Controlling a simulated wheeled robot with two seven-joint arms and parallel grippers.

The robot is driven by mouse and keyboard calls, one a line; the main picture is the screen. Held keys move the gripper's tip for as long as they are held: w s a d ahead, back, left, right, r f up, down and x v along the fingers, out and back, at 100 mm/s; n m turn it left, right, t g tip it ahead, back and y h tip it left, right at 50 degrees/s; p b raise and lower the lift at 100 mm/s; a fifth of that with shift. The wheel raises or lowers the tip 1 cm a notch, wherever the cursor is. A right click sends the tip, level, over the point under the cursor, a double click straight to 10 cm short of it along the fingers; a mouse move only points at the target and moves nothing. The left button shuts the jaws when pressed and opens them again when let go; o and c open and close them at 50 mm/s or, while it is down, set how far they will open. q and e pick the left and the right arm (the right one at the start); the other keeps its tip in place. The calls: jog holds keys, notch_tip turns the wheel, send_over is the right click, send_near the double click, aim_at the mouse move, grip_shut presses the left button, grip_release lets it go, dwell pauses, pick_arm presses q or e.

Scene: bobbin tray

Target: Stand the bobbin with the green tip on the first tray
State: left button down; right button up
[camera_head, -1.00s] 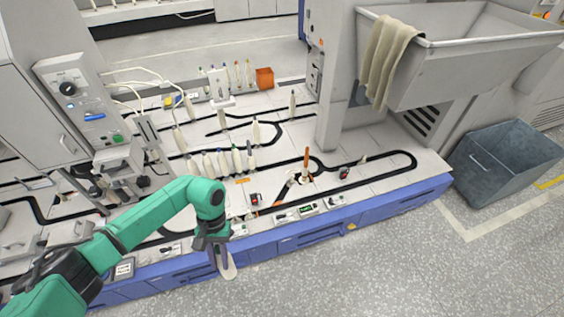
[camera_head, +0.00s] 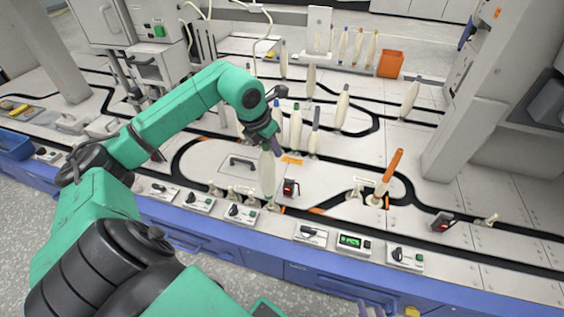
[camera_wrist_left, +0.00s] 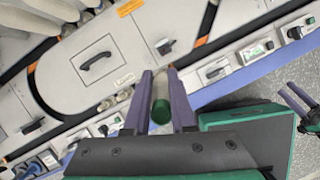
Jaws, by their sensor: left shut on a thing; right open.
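My left gripper (camera_head: 271,141) is shut on a cream bobbin (camera_head: 267,176), held roughly upright over the worktop near its front track. In the left wrist view the bobbin's green tip (camera_wrist_left: 160,112) shows between the two purple fingers (camera_wrist_left: 160,82). Several small cream trays with pegs (camera_head: 232,193) stand on the track just left of the bobbin. They also show in the left wrist view (camera_wrist_left: 106,103). Which one is the first tray I cannot tell. My right gripper (camera_head: 376,309) is open and empty at the bottom edge of the head view, and also shows in the left wrist view (camera_wrist_left: 297,100).
Bobbins with coloured tips (camera_head: 296,125) stand in a row close behind the left gripper. An orange tube (camera_head: 391,174) stands tilted on the right part of the track. A red-and-black sensor (camera_head: 290,188) is close right of the held bobbin. Control boxes (camera_head: 243,213) line the front edge.

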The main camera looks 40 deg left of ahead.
pick_arm(q)
jog(key=f+b, duration=0.1)
jog(key=f, duration=0.1)
jog(key=f+n+b, duration=0.1)
jog(key=b, duration=0.1)
jog(key=w+a+f+n+b, duration=0.1)
jog(key=f+b, duration=0.1)
jog(key=shift+f+y, duration=0.35)
jog(key=shift+y, duration=0.05)
jog(key=shift+f+b, duration=0.2)
jog(key=shift+b, duration=0.1)
pick_arm(e)
jog(key=w+t, duration=0.4)
jog(key=w, duration=0.2)
jog(key=shift+a+r+m+y, duration=0.3)
jog(key=shift+a+r+y, duration=0.1)
jog(key=shift+r, duration=0.05)
pick_arm(q)
jog(key=shift+r+p, duration=0.1)
jog(key=shift+p, duration=0.2)
pick_arm(e)
jog(key=shift+w+r, duration=0.1)
jog(key=shift+r, duration=0.1)
pick_arm(q)
jog(key=shift+w, duration=0.15)
pick_arm(e)
jog(key=shift+r, duration=0.1)
